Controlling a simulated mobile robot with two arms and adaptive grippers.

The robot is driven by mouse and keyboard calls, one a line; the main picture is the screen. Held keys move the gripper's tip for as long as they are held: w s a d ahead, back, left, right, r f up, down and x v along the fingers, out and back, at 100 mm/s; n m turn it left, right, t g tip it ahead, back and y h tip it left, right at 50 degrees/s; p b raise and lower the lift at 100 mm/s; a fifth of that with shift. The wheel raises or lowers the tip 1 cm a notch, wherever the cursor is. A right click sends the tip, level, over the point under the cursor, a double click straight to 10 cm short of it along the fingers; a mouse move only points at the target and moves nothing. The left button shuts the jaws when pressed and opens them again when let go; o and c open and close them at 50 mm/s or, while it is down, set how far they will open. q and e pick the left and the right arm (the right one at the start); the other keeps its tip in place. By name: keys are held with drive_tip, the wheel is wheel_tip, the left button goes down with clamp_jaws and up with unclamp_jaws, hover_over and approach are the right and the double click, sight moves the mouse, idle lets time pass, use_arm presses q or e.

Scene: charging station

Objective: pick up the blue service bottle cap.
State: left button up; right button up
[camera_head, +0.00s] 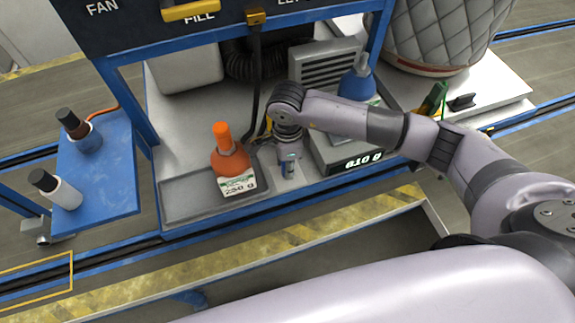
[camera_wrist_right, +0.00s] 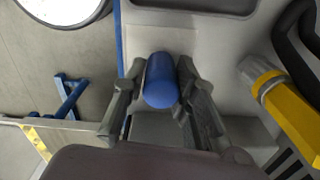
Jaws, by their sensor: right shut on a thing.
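My right gripper (camera_head: 289,162) points down over the front of the grey station deck, between the orange bottle and the scale. In the right wrist view my right gripper (camera_wrist_right: 158,85) has a finger on each side of a blue cap (camera_wrist_right: 161,82) and is shut on it. In the head view the cap is mostly hidden, with only a small bit of blue at the fingertips. A blue bottle (camera_head: 356,84) stands upright on the scale (camera_head: 340,152), behind my right forearm. My left gripper is out of view.
An orange bottle (camera_head: 231,163) labelled 250 g stands in a grey tray (camera_head: 180,207) left of the gripper. Two dark-capped bottles stand on a blue side shelf (camera_head: 112,165). A black hose and cable hang behind the gripper. In the wrist view a yellow handle (camera_wrist_right: 285,105) lies to the right.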

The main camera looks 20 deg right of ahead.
wheel_tip(320, 180, up, 19)
drive_tip(key=b, duration=0.3)
drive_tip(key=shift+r, duration=0.15)
idle(0.7)
